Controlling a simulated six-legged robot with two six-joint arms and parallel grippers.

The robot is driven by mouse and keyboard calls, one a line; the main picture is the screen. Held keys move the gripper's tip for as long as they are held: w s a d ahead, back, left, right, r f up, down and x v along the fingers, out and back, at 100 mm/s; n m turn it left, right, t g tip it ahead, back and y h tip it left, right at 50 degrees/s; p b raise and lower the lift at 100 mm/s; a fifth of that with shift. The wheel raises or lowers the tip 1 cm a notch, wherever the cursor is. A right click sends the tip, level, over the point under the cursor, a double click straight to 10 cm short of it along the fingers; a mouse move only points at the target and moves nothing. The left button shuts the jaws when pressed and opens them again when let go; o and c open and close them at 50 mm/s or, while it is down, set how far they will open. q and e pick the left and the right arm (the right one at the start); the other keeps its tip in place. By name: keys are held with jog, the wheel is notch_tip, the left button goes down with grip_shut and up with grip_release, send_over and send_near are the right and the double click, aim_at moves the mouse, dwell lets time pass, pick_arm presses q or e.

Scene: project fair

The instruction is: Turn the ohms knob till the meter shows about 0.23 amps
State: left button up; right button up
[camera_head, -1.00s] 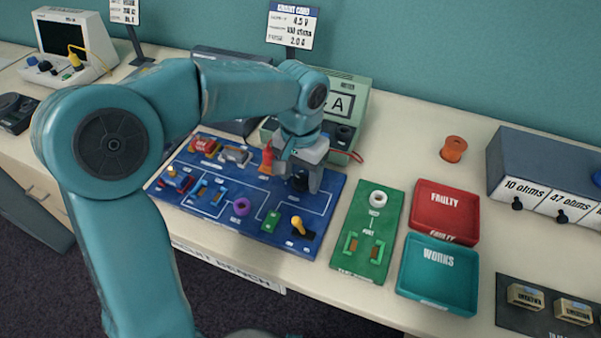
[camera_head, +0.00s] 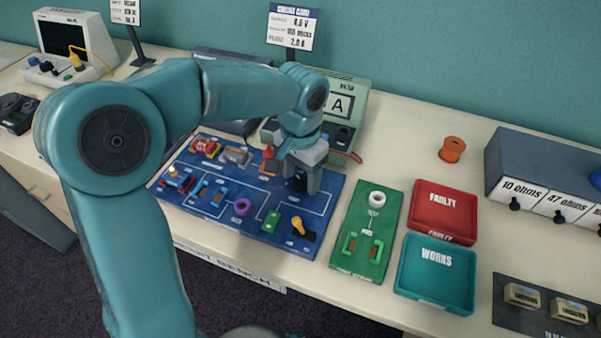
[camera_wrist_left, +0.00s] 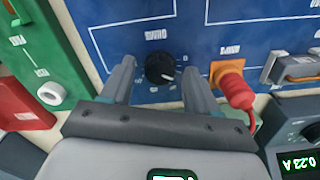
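The black ohms knob (camera_wrist_left: 159,68) with a white pointer mark sits on the blue circuit board (camera_wrist_left: 190,25), upright in the wrist view. My left gripper (camera_wrist_left: 158,75) is open, with one finger on each side of the knob and a gap visible on both sides. In the head view the left gripper (camera_head: 301,182) is low over the board (camera_head: 326,205) and hides most of the knob. The meter (camera_head: 345,88) stands behind the gripper. Its display (camera_wrist_left: 300,163) shows in the wrist view, upside down, and reads 0.23 A. My right gripper is not in view.
A red plug (camera_wrist_left: 235,90) in an orange socket is close beside one finger. A green test board (camera_head: 338,258), a red tray (camera_head: 472,212) and a teal tray (camera_head: 440,298) lie to the right. An orange spool (camera_head: 452,149) stands behind them, with clear table around it.

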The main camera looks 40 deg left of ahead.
aim_at(301, 180)
pick_arm(q)
notch_tip(301, 180, up, 16)
jog(key=p, duration=0.2)
jog(key=shift+r+p, duration=0.15)
jog(key=shift+p, duration=0.2)
dwell(0.5)
